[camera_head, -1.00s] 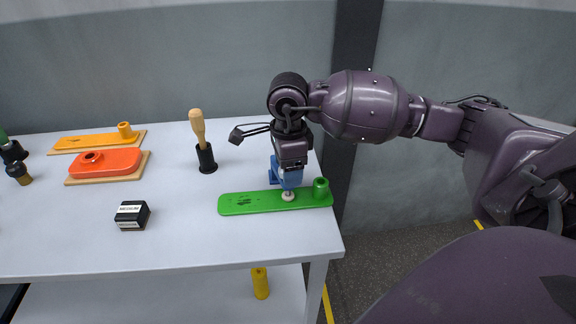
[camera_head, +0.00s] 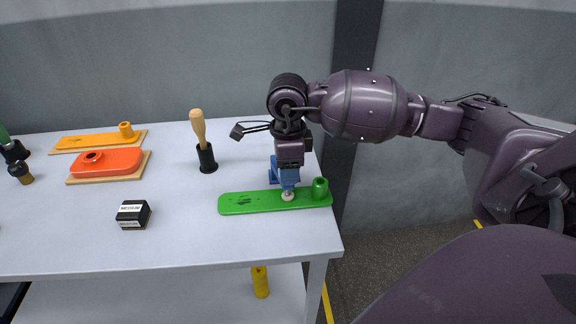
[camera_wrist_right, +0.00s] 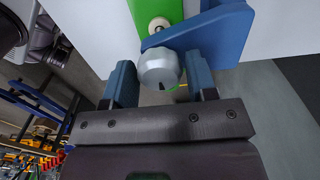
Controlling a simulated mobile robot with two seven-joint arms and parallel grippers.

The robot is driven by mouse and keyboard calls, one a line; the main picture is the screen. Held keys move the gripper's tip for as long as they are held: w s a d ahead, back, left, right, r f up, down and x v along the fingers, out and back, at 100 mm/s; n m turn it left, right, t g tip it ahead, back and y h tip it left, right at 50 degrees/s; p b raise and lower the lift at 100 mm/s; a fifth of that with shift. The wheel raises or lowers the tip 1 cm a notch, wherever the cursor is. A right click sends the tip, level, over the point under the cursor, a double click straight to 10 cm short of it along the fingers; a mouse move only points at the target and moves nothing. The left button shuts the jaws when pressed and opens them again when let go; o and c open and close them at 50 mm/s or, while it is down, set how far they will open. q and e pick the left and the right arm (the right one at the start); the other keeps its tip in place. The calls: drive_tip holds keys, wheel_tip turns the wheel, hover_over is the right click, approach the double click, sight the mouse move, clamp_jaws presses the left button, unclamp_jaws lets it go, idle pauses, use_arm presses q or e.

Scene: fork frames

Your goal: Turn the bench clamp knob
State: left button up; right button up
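The blue bench clamp (camera_head: 275,172) sits at the table's right end, by the green board (camera_head: 250,202), and is partly hidden behind my right gripper. In the right wrist view the clamp (camera_wrist_right: 228,32) shows as a blue bracket beside the green board (camera_wrist_right: 150,12). Its round grey knob (camera_wrist_right: 160,68) faces the camera. My right gripper (camera_wrist_right: 162,75) has its two blue-grey fingers apart, one on each side of the knob. The gaps are narrow; I cannot tell whether either finger touches it. My left gripper is not in view.
A wooden-handled tool (camera_head: 199,130) stands in a black holder left of the clamp. A black labelled block (camera_head: 133,214), an orange-red part (camera_head: 105,162) and a yellow-orange strip (camera_head: 90,141) lie further left. A yellow cylinder (camera_head: 260,283) stands on the lower shelf. The table's front middle is clear.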

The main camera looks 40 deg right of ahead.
drive_tip(key=shift+o, duration=1.3)
drive_tip(key=shift+r, duration=0.1)
wheel_tip(320, 180, up, 9)
drive_tip(key=shift+p, duration=0.5)
drive_tip(key=shift+r, duration=0.85)
drive_tip(key=shift+s, duration=0.1)
